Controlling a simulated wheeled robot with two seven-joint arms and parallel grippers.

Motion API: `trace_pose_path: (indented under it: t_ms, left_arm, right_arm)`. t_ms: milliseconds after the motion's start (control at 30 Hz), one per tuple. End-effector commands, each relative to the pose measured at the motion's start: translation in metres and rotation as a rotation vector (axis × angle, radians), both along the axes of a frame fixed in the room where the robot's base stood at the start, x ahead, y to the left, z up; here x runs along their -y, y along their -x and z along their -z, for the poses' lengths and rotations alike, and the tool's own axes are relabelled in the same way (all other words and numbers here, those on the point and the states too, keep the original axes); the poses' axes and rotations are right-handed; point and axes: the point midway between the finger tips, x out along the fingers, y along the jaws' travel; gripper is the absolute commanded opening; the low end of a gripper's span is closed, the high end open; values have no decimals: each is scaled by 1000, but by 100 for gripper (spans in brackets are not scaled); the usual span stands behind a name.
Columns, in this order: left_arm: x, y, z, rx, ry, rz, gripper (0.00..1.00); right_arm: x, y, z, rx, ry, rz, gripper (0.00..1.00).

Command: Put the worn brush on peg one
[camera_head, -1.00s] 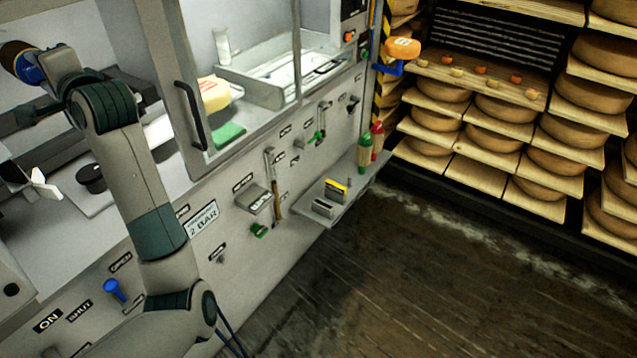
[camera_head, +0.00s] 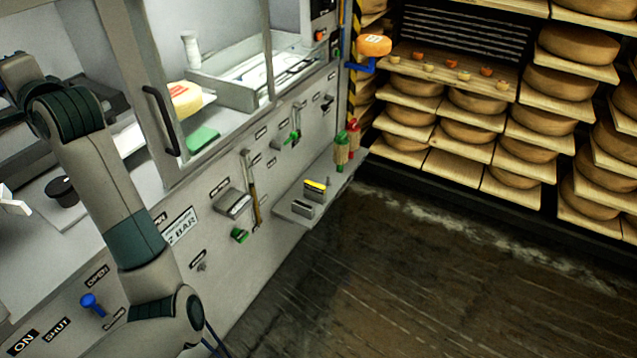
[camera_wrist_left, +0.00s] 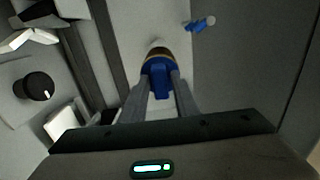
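My left gripper (camera_wrist_left: 162,90) shows in the left wrist view. Its two fingers are shut on a blue-handled piece (camera_wrist_left: 159,82) with a dark and yellowish band and a pale, rounded top, which looks like the brush. The fingers hide part of it, and I cannot tell how worn it is. In the head view my left arm rises on the left, and its gripper is past the picture's edge. My right gripper is in neither view. I cannot make out which fitting is peg one.
A grey panel carries a blue knob (camera_head: 92,304), a lever (camera_head: 250,190) and labels. A small shelf (camera_head: 298,212) juts out beside red- and green-topped items (camera_head: 342,150). Cheese racks (camera_head: 470,135) stand at right. The floor (camera_head: 390,290) is clear. A black knob (camera_wrist_left: 38,87) shows in the wrist view.

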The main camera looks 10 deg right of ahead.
Motion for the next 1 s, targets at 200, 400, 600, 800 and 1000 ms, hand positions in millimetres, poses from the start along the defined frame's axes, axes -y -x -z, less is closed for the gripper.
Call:
trace_pose_path:
  t_ms: [200,400,600,800,1000]
  left_arm:
    - [0,0,-1,1,-2,0,0]
    - [1,1,0,1,-2,0,0]
    - [5,4,0,1,-1,0,0]
    - [9,7,1,-1,0,1,0]
    - [13,10,0,0,0,1,0]
  right_arm:
    - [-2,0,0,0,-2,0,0]
    - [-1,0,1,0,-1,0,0]
    - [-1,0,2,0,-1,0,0]
    - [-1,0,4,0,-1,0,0]
    - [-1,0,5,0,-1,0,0]
